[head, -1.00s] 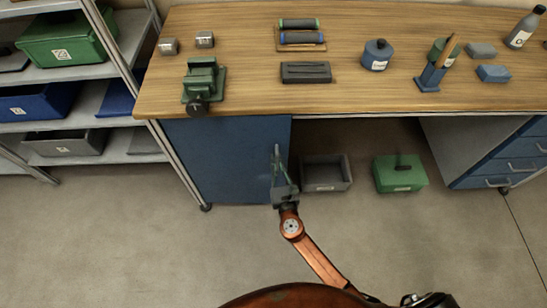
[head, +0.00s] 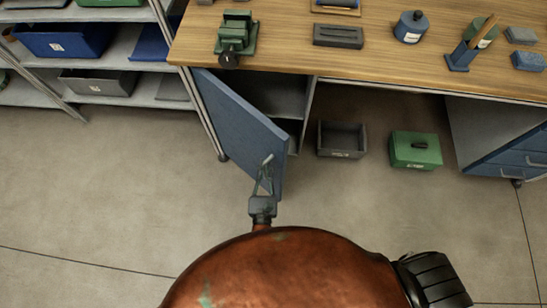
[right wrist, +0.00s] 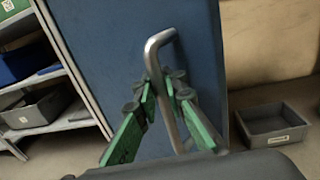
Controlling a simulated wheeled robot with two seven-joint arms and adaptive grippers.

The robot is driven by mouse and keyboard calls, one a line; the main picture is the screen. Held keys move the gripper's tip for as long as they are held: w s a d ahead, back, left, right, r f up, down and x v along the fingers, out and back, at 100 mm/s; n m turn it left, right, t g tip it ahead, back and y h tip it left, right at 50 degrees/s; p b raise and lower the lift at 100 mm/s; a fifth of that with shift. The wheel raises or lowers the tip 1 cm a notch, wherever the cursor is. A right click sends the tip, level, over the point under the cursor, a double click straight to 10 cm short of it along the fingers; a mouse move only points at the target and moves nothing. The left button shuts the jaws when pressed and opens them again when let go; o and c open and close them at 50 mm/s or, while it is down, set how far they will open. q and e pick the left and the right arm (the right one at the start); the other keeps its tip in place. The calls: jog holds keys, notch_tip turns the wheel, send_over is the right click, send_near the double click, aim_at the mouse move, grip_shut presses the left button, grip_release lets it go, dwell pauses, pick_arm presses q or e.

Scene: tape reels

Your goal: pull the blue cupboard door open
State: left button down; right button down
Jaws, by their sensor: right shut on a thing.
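The blue cupboard door (head: 240,128) stands partly open under the left part of the workbench, swung out toward me. Its hinge side is at the left and its free edge points to the front. Part of the grey cupboard inside (head: 270,92) shows behind it. My right gripper (head: 265,178) is at the door's outer face near the free edge. In the right wrist view its green fingers (right wrist: 172,100) are shut on the metal door handle (right wrist: 160,42). The blue door panel (right wrist: 205,60) is right behind the handle. My left gripper is not in view.
A grey open box (head: 342,140) and a green box (head: 415,150) stand on the floor under the bench, right of the cupboard. A shelf rack (head: 125,62) with bins is at the left. The floor (head: 100,190) left of the door is clear.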

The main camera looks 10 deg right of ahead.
jog(key=shift+s+a+f, duration=0.1)
jog(key=shift+s+a, duration=0.15)
jog(key=shift+s, duration=0.05)
jog(key=c, duration=2.1)
grip_release()
jog(key=shift+o, duration=0.4)
